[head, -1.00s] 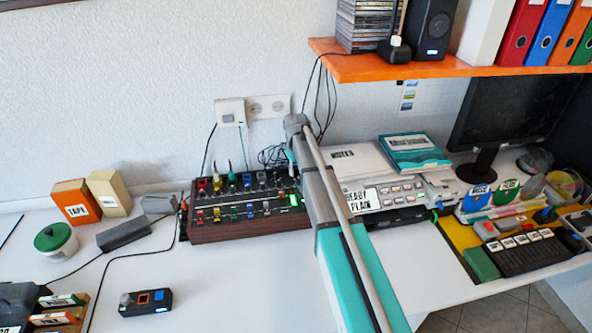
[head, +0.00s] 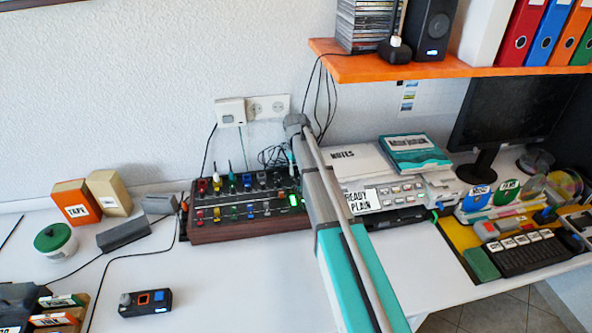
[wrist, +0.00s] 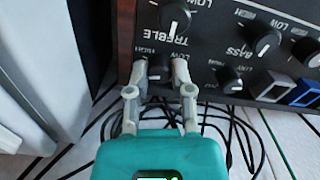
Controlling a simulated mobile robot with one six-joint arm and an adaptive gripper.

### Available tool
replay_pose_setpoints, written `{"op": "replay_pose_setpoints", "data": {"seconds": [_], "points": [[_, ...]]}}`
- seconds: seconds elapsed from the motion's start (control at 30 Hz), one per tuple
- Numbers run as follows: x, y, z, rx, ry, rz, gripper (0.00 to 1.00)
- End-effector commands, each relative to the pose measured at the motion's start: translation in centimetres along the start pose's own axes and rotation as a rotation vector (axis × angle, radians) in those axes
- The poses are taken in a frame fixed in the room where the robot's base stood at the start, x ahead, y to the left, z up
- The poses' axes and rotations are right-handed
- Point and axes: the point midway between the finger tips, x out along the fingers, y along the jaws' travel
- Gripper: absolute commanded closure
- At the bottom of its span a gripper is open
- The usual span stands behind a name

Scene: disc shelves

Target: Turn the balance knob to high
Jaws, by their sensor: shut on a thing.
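The mixer (head: 245,229) is a dark panel in a brown wooden case on the desk, left of my arm in the head view. In the wrist view its black panel (wrist: 208,53) carries dark knobs with white pointer lines. My gripper (wrist: 160,74) is at a small knob (wrist: 158,66) below the large treble knob (wrist: 174,17). One finger is on each side of the small knob, and they are shut on it. "HIGH" and "LOW" are printed by it; its name is not readable, and the fingers partly hide it. The head view does not show my gripper, hidden behind my arm.
Another small knob (wrist: 229,78) and the bass knob (wrist: 267,43) lie to the right in the wrist view, with blue and grey switches beyond. Dark cables (wrist: 228,125) run below the panel. A pale device (wrist: 50,65) stands close on the left.

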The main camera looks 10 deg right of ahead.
Motion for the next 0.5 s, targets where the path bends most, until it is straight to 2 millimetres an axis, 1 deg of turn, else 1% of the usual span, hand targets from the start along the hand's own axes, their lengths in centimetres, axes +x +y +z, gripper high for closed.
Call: {"op": "replay_pose_setpoints", "data": {"seconds": [0.3,0.5], "points": [[0.02,-0.08,0.06,0.246,-0.001,-0.001,1.00],[0.02,-0.08,0.06,0.360,-0.001,-0.002,1.00]]}}
